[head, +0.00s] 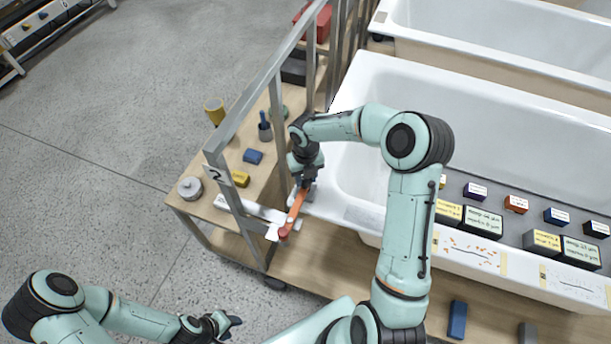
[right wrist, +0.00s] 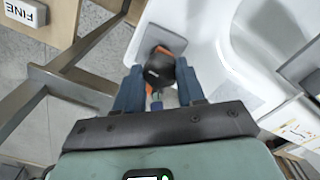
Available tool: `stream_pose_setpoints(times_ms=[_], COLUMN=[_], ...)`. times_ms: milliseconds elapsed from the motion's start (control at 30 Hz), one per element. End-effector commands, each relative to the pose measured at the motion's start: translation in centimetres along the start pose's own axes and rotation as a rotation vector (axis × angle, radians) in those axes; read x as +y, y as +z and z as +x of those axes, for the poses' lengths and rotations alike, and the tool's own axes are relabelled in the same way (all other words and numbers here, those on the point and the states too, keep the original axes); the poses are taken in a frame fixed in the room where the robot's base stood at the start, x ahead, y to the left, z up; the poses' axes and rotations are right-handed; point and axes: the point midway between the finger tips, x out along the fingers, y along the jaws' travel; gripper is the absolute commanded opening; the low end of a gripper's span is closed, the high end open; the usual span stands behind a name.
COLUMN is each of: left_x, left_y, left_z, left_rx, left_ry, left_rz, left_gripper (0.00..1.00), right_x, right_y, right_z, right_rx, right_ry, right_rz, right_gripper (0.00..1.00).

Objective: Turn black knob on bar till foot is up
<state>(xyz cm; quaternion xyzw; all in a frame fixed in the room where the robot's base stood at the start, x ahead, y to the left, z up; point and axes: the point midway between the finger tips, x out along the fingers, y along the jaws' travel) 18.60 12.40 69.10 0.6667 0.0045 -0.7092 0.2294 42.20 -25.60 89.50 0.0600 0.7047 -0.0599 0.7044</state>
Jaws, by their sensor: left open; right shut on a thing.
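The orange bar (head: 294,212) lies at the left end of the near white bathtub shell (head: 345,213), with a red end toward the front. My right gripper (head: 305,184) is at the bar's far end, beside the tub rim. In the right wrist view the black knob (right wrist: 159,69) sits between the blue fingers of my right gripper (right wrist: 158,95), which is shut on it. A grey square plate (right wrist: 157,38) shows behind the knob; I cannot tell whether it is the foot or whether it is raised. My left gripper (head: 228,324) is open and empty, low over the floor.
A grey metal frame (head: 245,105) stands close left of my right gripper. The wooden shelf beside it holds a yellow block (head: 240,179), a blue block (head: 253,156) and a grey round weight (head: 190,187). Floor is clear at left.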

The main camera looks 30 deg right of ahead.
Motion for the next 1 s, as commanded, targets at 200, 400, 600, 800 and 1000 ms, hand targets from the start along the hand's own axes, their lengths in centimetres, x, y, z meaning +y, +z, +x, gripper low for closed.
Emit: stream_pose_setpoints(times_ms=[200, 400, 600, 800, 1000], left_x=[0.02, 0.02, 0.02, 0.02, 0.01], left_y=[-0.03, -0.03, -0.03, -0.03, -0.02], left_z=[-0.03, -0.03, -0.03, -0.02, -0.02], left_rx=[0.000, 0.000, 0.000, 0.000, 0.000], left_ry=[0.000, 0.000, 0.000, 0.000, 0.000], left_rz=[0.000, 0.000, 0.000, 0.000, 0.000], left_gripper=[0.43, 0.43, 0.43, 0.43, 0.43], right_x=[-0.04, -0.02, -0.01, 0.00, 0.01], right_y=[0.16, 0.15, 0.15, 0.14, 0.07], right_z=[-0.16, -0.17, -0.17, -0.16, -0.09], right_rx=[-0.005, -0.005, -0.005, -0.005, -0.003], right_ry=[-0.001, -0.001, -0.001, -0.001, 0.000], right_rz=[-0.076, -0.104, -0.109, -0.109, -0.107], right_gripper=[0.08, 0.09, 0.09, 0.45, 0.64])
